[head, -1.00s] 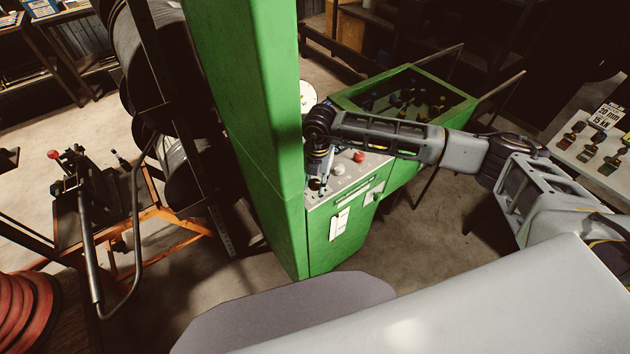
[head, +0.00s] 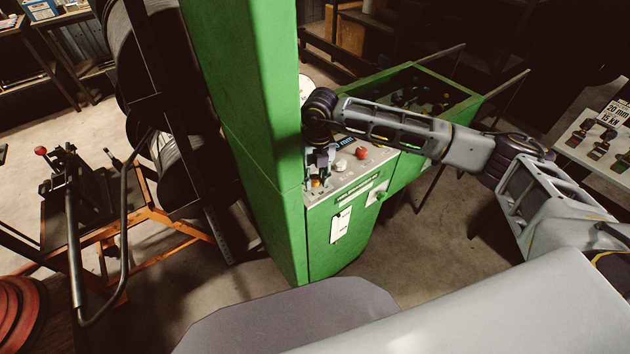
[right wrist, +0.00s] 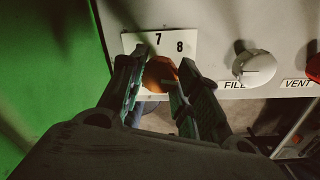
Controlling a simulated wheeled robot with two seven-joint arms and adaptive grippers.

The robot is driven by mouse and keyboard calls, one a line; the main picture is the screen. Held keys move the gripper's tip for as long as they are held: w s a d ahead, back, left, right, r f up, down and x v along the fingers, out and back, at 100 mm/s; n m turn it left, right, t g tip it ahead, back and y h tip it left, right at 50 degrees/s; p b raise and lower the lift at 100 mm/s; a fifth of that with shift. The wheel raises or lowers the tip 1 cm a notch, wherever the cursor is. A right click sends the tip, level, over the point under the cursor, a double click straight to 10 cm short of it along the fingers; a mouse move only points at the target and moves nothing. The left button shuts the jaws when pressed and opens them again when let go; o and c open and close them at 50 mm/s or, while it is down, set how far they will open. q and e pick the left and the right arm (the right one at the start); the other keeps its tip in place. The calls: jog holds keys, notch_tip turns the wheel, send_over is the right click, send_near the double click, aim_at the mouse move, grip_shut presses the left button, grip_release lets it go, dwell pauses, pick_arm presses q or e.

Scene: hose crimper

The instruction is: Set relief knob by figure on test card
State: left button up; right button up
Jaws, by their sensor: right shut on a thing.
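The orange relief knob (right wrist: 160,74) sits on a white scale plate (right wrist: 188,42) on the panel, with figures 7 and 8 visible. The rest of the scale is hidden behind my fingers. My right gripper (right wrist: 162,88) is shut on the orange knob, a finger on each side. In the head view my right gripper (head: 318,172) reaches down to the panel's left end, beside the green column. A test card (head: 612,112) stands at the far right, reading 20 mm and 15 kN. My left gripper is not in view.
A white FILL knob (right wrist: 254,68) is just right of my fingers, with a red VENT knob (right wrist: 314,68) beyond it. The green column (head: 250,130) rises close left. A green bin (head: 400,95) lies behind my forearm. Several fittings (head: 598,138) sit near the card.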

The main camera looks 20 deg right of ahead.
aim_at(317, 177)
jog(key=shift+f+n+b, duration=0.1)
jog(key=shift+n+b, duration=0.35)
jog(key=shift+n, duration=0.05)
jog(key=shift+n+b, duration=0.4)
jog(key=shift+n, duration=0.2)
jog(key=o, duration=1.1)
jog(key=shift+c, duration=0.2)
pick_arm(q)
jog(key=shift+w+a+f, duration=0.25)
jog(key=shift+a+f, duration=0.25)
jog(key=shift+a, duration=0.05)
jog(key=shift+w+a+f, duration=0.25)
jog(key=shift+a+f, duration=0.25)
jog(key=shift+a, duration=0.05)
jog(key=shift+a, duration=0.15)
pick_arm(e)
notch_tip(317, 177, up, 12)
jog(key=shift+d, duration=0.35)
